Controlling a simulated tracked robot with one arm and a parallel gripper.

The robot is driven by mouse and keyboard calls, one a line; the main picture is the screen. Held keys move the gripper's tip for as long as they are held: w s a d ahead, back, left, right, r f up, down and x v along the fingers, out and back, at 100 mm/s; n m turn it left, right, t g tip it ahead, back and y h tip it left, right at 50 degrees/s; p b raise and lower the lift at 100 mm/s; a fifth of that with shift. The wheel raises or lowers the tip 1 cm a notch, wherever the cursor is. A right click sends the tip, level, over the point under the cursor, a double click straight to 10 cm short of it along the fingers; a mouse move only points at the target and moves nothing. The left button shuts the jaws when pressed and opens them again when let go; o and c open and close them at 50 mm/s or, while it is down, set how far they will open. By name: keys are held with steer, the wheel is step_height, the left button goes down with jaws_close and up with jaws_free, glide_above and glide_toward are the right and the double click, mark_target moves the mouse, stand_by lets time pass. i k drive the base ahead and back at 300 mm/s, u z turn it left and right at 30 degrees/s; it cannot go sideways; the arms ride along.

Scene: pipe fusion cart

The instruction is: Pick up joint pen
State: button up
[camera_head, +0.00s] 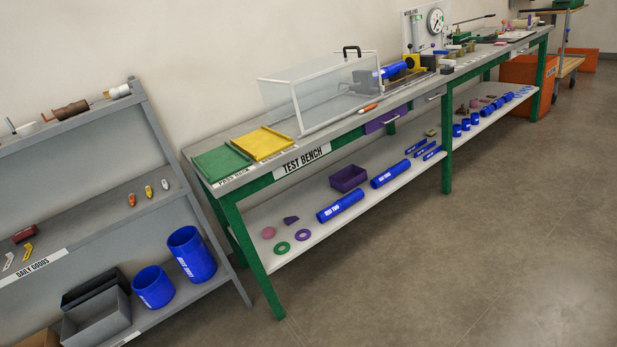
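A small orange-and-white pen-like item (368,108) lies near the front edge of the test bench (345,128), just in front of the clear box. It may be the joint pen; it is too small to be sure. Three small items, one orange (132,200), one yellow (149,192) and one white (165,185), rest on the middle level of the grey shelf at left. I cannot tell what they are. My gripper is not in view.
A clear framed box (325,92) stands on the bench beside green (220,163) and yellow (262,143) trays. Blue pipes (340,205) lie on the bench's lower shelf. The grey shelf (85,215) stands at left. The floor (430,270) in front is clear.

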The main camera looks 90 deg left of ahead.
mark_target(165, 185)
steer(key=u, duration=1.2)
steer(key=i, duration=0.15)
steer(key=u, duration=2.15)
steer(key=i, duration=2.15)
steer(key=z, duration=0.05)
